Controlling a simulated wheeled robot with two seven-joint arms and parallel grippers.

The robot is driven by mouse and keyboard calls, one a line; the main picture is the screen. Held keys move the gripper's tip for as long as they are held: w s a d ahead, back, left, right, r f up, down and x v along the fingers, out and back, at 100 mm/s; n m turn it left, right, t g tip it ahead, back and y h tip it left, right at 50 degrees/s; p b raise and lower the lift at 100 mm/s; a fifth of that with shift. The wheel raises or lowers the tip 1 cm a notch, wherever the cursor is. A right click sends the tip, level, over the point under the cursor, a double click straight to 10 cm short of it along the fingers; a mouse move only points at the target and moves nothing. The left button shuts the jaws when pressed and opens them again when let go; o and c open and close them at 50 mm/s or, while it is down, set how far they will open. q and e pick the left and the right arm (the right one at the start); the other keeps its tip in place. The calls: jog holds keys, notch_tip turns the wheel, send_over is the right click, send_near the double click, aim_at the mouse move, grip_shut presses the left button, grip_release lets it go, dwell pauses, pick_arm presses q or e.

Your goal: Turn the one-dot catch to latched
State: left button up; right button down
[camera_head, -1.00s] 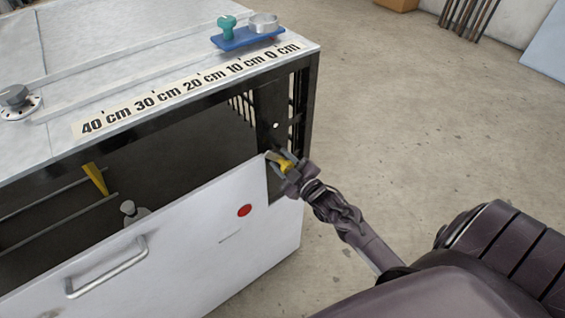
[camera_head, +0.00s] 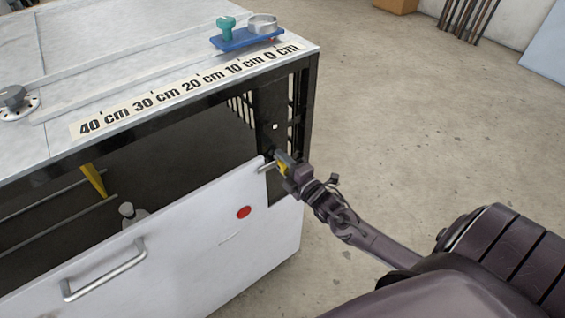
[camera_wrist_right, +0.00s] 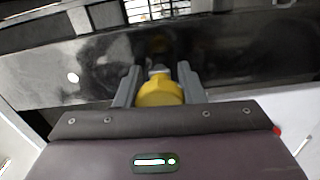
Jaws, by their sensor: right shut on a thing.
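The one-dot catch has a yellow grip (camera_head: 282,169) and sits on the dark post at the cabinet's right front corner, below a single white dot (camera_head: 275,127). Its pale bar (camera_head: 267,167) points left and slightly down, near the white panel's upper right corner; I cannot tell whether it touches the panel. My right gripper (camera_head: 280,164) is shut on the catch. In the right wrist view, the yellow grip (camera_wrist_right: 160,93) sits between the two grey fingers, and the dot (camera_wrist_right: 73,77) is to the left. The fingers partly hide the catch. My left gripper is not in view.
The white front panel (camera_head: 195,240) has a bar handle (camera_head: 105,270) and a red round spot (camera_head: 244,212). On the cabinet top are a centimetre scale (camera_head: 190,90), a blue piece with a teal knob (camera_head: 245,38) and a grey knob (camera_head: 15,98).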

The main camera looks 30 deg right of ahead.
jog(key=shift+f+n, duration=0.1)
jog(key=shift+n, duration=0.4)
jog(key=c, duration=0.9)
grip_release()
jog(key=shift+c, duration=0.2)
jog(key=s+b, duration=0.1)
jog(key=s, duration=0.7)
jog(key=shift+d, duration=0.3)
jog(key=shift+w, duration=0.1)
